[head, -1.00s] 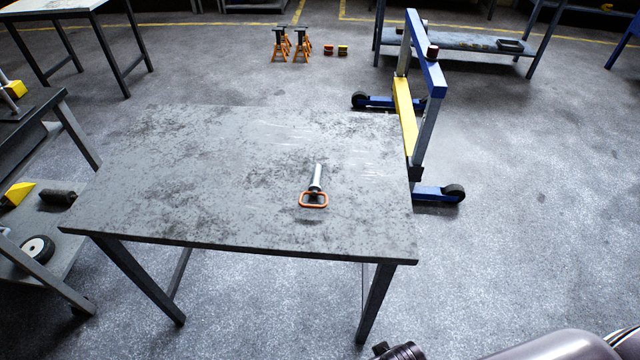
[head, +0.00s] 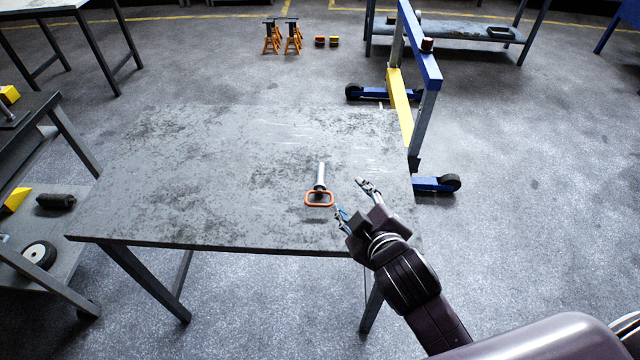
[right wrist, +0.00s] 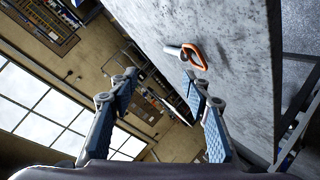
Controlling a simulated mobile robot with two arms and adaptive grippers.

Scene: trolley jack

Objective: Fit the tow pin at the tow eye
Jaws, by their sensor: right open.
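The tow pin (head: 321,175) lies on the grey table, a silver shaft with an orange loop handle at its near end. It also shows in the right wrist view (right wrist: 194,55), beyond my fingertips. My right gripper (head: 354,196) is open and empty, just to the right of the pin's handle and apart from it. Its two fingers stand wide in the right wrist view (right wrist: 160,88). My left gripper is in neither view. I cannot make out the tow eye in these frames.
The worn grey table (head: 190,170) is otherwise bare. A blue and yellow wheeled frame (head: 400,100) stands behind its right edge. A cart (head: 60,265) with a wheel and a dark cylinder stands at the left. Orange stands (head: 272,38) are on the floor at the back.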

